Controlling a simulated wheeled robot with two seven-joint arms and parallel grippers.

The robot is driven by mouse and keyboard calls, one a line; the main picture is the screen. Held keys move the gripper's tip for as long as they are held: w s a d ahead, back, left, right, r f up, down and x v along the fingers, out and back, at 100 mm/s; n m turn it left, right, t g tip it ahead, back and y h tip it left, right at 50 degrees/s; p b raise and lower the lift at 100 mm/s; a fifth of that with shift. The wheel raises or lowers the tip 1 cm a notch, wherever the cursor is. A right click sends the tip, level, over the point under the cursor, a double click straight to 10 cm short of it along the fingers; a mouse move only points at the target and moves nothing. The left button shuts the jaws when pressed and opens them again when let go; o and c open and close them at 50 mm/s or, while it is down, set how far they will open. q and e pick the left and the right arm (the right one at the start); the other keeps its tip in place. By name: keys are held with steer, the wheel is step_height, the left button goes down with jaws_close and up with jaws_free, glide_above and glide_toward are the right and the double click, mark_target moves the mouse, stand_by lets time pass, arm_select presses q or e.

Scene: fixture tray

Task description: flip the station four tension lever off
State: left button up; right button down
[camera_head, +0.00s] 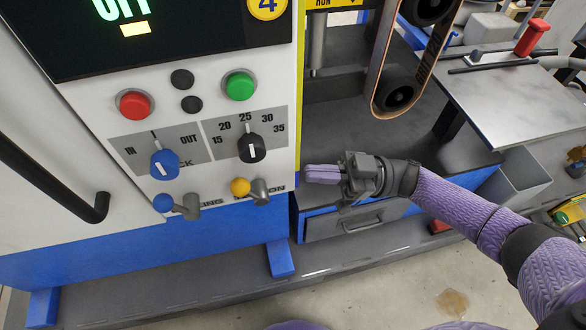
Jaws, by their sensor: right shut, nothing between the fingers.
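The station four panel (92,125) is white, with a yellow 4 badge (267,6) at its top right. The tension lever (259,192) sits low on the panel's right side, a metal lever with a yellow ball end. The ball points left, and the lever partly covers the lettering behind it, of which "ION" shows. My right gripper (307,174) is shut and empty. Its fingers point left, just right of the panel's edge, apart from the lever. My left gripper is not in view.
A similar blue-ball lever (187,206) sits left of it. Above are a blue knob (164,164), a black knob (251,148), a red button (133,104) and a green button (239,85). A sanding belt (412,60) hangs above my right arm. A drawer (350,222) lies below.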

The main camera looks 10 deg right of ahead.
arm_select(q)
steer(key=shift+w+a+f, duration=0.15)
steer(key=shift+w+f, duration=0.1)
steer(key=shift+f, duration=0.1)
arm_select(e)
steer(key=v, duration=0.4)
steer(key=shift+d, duration=0.4)
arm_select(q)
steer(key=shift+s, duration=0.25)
